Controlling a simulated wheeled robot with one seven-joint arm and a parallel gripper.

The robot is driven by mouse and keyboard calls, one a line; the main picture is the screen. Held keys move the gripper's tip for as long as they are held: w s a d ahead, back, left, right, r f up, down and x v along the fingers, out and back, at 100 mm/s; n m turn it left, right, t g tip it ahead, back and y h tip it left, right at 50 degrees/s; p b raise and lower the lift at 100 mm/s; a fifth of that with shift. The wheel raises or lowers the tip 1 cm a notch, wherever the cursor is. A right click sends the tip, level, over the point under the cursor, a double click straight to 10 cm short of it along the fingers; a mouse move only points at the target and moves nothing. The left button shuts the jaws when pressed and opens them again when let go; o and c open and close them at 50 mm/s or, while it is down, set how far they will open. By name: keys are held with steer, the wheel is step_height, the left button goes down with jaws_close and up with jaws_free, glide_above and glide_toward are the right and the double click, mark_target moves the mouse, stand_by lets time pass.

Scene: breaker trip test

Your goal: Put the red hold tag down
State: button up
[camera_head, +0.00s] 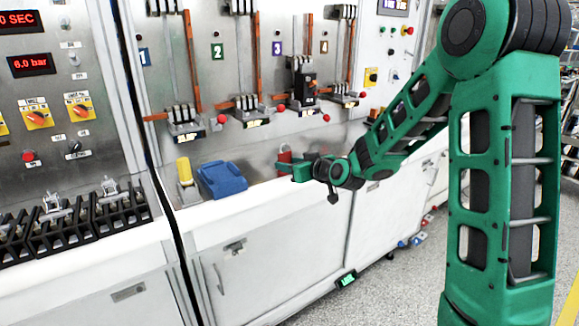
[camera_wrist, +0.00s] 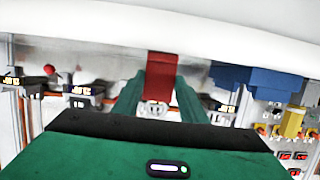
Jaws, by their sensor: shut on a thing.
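The red hold tag (camera_head: 285,153) is at my gripper (camera_head: 288,170), close to the front part of the white counter (camera_head: 262,200). In the wrist view the red tag (camera_wrist: 160,72) sits between the two green fingers of my gripper (camera_wrist: 160,88), which are shut on it. Its far end meets the pale counter edge (camera_wrist: 190,38) in that picture. I cannot tell whether the tag touches the counter top.
A blue object (camera_head: 222,180) and a yellow object (camera_head: 185,172) stand on the counter left of my gripper. Behind rises a metal panel (camera_head: 218,80) with several numbered breaker bays and levers. Bare counter lies between the blue object and my gripper.

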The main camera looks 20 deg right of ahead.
steer(key=shift+f, duration=0.1)
steer(key=o, duration=1)
steer(key=shift+s+d, duration=0.1)
steer(key=v, duration=1.1)
steer(key=shift+s+r, duration=0.2)
steer(key=shift+s, duration=0.15)
